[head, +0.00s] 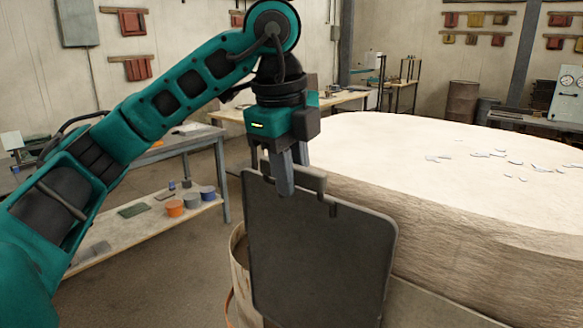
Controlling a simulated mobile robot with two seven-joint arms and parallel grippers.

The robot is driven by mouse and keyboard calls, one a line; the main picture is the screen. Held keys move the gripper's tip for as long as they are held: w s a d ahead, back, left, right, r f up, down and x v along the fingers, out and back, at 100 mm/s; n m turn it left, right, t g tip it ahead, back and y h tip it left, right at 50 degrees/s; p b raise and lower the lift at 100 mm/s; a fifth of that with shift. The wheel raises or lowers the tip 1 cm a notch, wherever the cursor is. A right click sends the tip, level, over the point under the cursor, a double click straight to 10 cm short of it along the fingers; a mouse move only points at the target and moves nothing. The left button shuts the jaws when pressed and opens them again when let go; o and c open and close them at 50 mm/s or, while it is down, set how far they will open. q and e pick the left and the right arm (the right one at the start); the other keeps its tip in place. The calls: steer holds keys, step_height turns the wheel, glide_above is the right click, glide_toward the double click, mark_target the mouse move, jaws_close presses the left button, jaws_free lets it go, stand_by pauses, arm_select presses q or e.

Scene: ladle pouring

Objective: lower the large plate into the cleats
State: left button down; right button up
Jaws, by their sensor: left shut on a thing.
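The large plate (320,255) is a flat dark grey sheet with rounded corners, in the middle of the head view. It hangs roughly upright, with a notched top edge. My left gripper (286,182) points down at the top edge of the plate and is shut on it, near a short bar along that edge. The plate's lower edge runs out of the picture at the bottom. I cannot make out the cleats; the plate may hide them. My right gripper is not in view.
A big pale block (470,225) with a rounded top and small flakes on it fills the right, close beside the plate. A tan round-sided container (238,268) shows behind the plate's left edge. A workbench (160,152) with a lower shelf of tins stands left. Bare floor (150,270) lies between.

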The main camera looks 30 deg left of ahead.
arm_select(q)
steer(key=shift+f, duration=1.15)
steer(key=shift+w, duration=0.1)
steer(key=shift+r, duration=0.2)
steer(key=shift+s+f, duration=0.1)
steer(key=shift+s, duration=0.1)
